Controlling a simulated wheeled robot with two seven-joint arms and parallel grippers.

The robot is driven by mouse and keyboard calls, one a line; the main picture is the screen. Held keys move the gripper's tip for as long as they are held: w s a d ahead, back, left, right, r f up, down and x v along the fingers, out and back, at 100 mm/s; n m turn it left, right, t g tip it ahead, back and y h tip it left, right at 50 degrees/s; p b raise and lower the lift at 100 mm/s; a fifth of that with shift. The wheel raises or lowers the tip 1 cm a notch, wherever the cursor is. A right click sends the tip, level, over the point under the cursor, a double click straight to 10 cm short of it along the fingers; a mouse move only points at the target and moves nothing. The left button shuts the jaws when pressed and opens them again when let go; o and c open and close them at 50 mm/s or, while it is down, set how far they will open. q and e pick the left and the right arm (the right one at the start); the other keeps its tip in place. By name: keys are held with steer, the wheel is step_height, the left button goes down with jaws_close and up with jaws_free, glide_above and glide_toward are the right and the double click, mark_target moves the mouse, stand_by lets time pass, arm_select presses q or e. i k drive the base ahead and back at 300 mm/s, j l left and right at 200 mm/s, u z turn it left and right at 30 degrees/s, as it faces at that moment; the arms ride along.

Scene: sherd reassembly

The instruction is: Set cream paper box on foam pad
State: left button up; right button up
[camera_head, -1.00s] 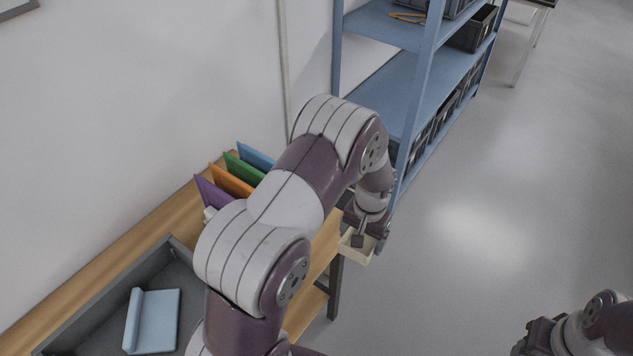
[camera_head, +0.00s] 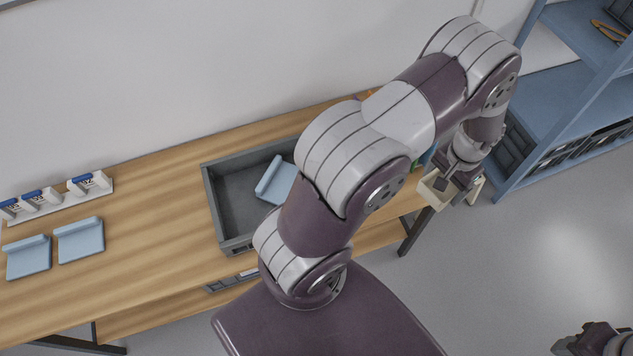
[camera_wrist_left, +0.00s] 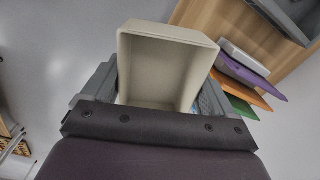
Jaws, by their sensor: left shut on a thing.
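The cream paper box (camera_head: 433,192) is open-topped and held off the right end of the table, above the floor. My left gripper (camera_head: 455,180) is shut on it. In the left wrist view the cream box (camera_wrist_left: 160,70) sits between the two grey fingers, and its empty inside shows. Two light blue pads with a raised edge, (camera_head: 28,260) and (camera_head: 80,242), lie side by side on the left of the table; I cannot tell whether they are foam. A similar blue pad (camera_head: 275,182) lies in the grey tray. My right gripper (camera_head: 570,345) is partly cut off at the lower right.
The grey tray (camera_head: 228,242) stands mid-table, partly hidden by my left arm. A white rack (camera_head: 60,207) with labelled white holders stands at the back left. Bare wood (camera_head: 150,240) lies between pads and tray. A blue shelf (camera_head: 570,110) stands to the right. Coloured dividers (camera_wrist_left: 240,75) show in the wrist view.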

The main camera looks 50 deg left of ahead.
mark_target(285, 183)
steer(key=k+j+u, duration=0.1)
steer(key=k+u, duration=0.3)
steer(key=k+j+u, duration=0.2)
steer(key=u, duration=0.2)
steer(key=k+j+u, duration=0.3)
steer(key=u, duration=0.15)
steer(key=i+j+u, duration=0.15)
steer(key=i, duration=0.3)
steer(key=j, duration=0.1)
